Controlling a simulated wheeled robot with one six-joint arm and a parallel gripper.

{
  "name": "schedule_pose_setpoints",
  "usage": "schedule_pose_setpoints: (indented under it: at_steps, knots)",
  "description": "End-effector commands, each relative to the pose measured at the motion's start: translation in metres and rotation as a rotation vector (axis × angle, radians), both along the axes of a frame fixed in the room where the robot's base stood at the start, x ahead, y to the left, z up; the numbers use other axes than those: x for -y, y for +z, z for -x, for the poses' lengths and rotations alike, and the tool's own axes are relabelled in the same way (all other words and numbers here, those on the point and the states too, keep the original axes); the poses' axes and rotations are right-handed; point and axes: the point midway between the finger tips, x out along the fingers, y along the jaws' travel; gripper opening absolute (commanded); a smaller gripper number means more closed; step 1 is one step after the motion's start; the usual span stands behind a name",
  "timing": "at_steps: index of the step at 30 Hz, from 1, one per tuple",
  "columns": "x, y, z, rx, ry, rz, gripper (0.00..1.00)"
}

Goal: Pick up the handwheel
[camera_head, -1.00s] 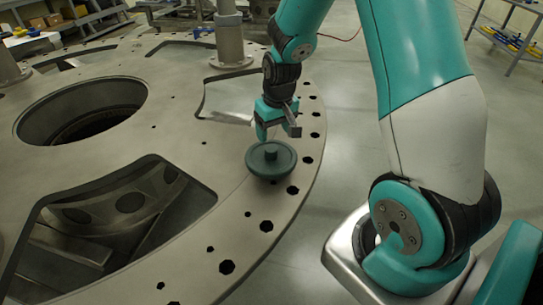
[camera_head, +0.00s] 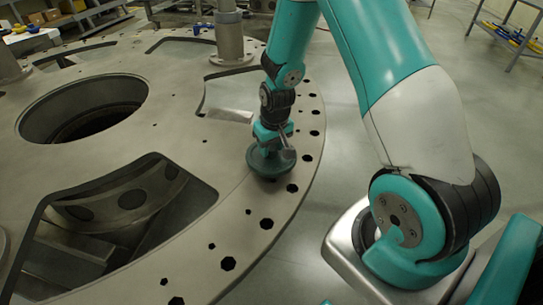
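The handwheel (camera_head: 268,170) is a dark green-grey disc lying on the turret plate (camera_head: 215,208) near its outer rim of holes. My gripper (camera_head: 270,152) is right above it, pointing down, with its fingers at the wheel's centre. The fingers hide the wheel's hub and much of its far side. I cannot see the fingertips well enough to tell whether they are closed on the hub. The wheel appears to rest on the plate.
A large round opening (camera_head: 85,106) and a cut-out pocket (camera_head: 130,210) are in the plate to the left. A metal post (camera_head: 229,38) stands behind. Shelves (camera_head: 510,38) stand at the far right. Open floor lies right of the plate.

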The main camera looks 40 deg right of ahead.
Motion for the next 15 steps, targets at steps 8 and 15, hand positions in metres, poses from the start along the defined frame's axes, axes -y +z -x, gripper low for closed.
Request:
schedule_pose_setpoints:
  at_steps: [8,15]
  knots:
    - [0.0001,0.0009,-0.0004,0.001,0.0,0.0,0.0]
    - [0.0002,0.0037,-0.0005,0.002,0.0,0.0,0.0]
